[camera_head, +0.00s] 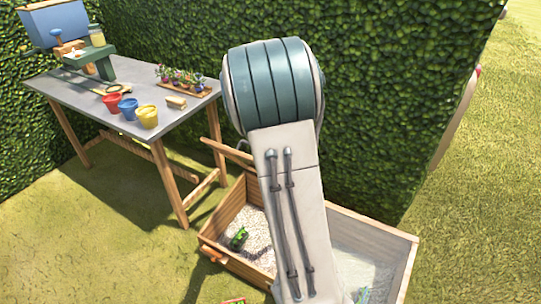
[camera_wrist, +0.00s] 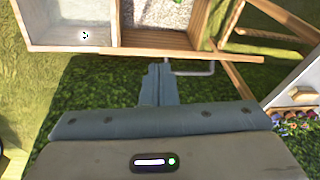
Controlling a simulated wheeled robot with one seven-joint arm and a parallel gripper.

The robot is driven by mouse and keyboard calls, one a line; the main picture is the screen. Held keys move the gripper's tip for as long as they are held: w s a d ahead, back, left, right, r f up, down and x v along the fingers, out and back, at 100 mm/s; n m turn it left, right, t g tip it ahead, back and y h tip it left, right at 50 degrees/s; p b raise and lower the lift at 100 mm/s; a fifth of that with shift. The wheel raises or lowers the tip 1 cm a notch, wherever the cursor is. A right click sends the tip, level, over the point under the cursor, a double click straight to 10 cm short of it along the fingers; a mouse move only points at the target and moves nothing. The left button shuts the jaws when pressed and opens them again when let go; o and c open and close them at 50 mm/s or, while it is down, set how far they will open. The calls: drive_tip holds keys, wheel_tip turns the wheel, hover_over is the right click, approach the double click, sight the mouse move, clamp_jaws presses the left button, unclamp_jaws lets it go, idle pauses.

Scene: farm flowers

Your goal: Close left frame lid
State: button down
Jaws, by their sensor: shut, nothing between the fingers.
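The wooden cold frame (camera_head: 373,221) stands on the grass below the hedge, with two compartments. Its left compartment (camera_head: 262,218) is uncovered and holds pale gravel and a small green thing (camera_head: 238,238). A raised wooden rail (camera_head: 226,150), apparently the left lid's edge, shows beside my arm; the rest of that lid is hidden. In the wrist view a wooden rail (camera_wrist: 165,52) carries a metal handle (camera_wrist: 193,71). My gripper (camera_wrist: 158,70) is shut and empty, close beside the handle and below the rail. My arm hides the gripper in the head view.
A grey worktable (camera_head: 75,89) stands left, with red, blue and yellow pots (camera_head: 147,117) and a flower tray (camera_head: 185,81). Its wooden legs (camera_head: 172,190) come near the cold frame. The hedge (camera_head: 400,100) closes off the back. Open grass (camera_head: 480,200) lies right.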

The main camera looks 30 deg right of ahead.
drive_tip(key=w+d+f+m+h, duration=0.2)
drive_tip(key=w+d+f+h, duration=0.1)
drive_tip(key=w+d+f, duration=0.65)
drive_tip(key=f, duration=0.3)
drive_tip(key=f+p, duration=0.1)
drive_tip(key=f, duration=0.2)
drive_tip(key=w+f+p, duration=0.1)
drive_tip(key=f, duration=0.2)
drive_tip(key=shift+w+d+f, duration=0.1)
drive_tip(key=shift+d+f, duration=0.1)
drive_tip(key=shift+f, duration=0.15)
drive_tip(key=shift+s+a+f, duration=0.2)
drive_tip(key=shift+a+f, duration=0.05)
drive_tip(key=shift+f, duration=0.15)
drive_tip(key=shift+f, duration=0.1)
